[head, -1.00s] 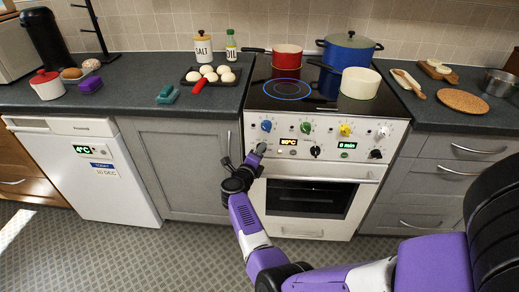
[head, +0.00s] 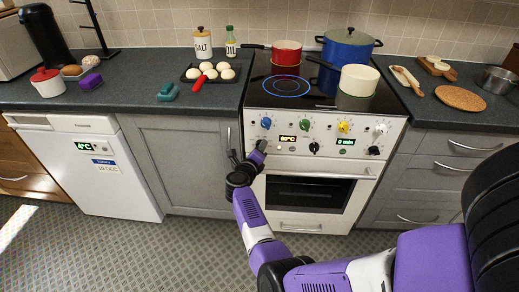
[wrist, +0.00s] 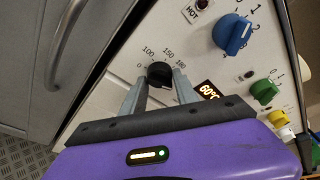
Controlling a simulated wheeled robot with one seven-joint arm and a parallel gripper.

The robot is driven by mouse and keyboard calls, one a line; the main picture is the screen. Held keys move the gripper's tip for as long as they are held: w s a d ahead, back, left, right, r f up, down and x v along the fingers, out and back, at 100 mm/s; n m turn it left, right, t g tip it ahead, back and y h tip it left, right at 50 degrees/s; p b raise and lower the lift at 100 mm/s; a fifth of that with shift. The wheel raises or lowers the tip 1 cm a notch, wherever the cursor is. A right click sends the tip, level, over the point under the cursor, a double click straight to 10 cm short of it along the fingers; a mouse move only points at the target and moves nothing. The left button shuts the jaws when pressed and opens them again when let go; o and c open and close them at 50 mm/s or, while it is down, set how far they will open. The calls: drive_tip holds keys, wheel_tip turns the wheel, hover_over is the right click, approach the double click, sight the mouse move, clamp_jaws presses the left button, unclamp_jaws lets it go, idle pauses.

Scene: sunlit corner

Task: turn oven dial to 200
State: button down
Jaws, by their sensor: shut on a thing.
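The oven dial (wrist: 160,74) is a black round knob on the white oven's front panel. In the wrist view a printed scale around it shows 0, 100, 150 and 180; 200 is not visible. My gripper (wrist: 157,86) is shut on the dial, with one grey finger on each side of it. In the head view my gripper (head: 261,147) is at the panel's left part and mostly hides the dial. The temperature display (wrist: 208,91) beside the dial glows and seems to read 60°C. The dial's pointer is not clear.
Blue (wrist: 231,34), green (wrist: 264,91) and yellow (head: 344,127) hob knobs sit near the dial. A black knob (head: 314,147) is to the right. The oven door handle (head: 318,174) runs below. Pots stand on the hob (head: 290,101). A cabinet handle (wrist: 68,30) is close at left.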

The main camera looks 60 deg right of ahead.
drive_tip(key=c, duration=1)
unclamp_jaws()
drive_tip(key=shift+o, duration=0.2)
drive_tip(key=p+v, duration=0.2)
drive_tip(key=v, duration=0.5)
drive_tip(key=shift+a, duration=0.35)
drive_tip(key=shift+s, duration=0.1)
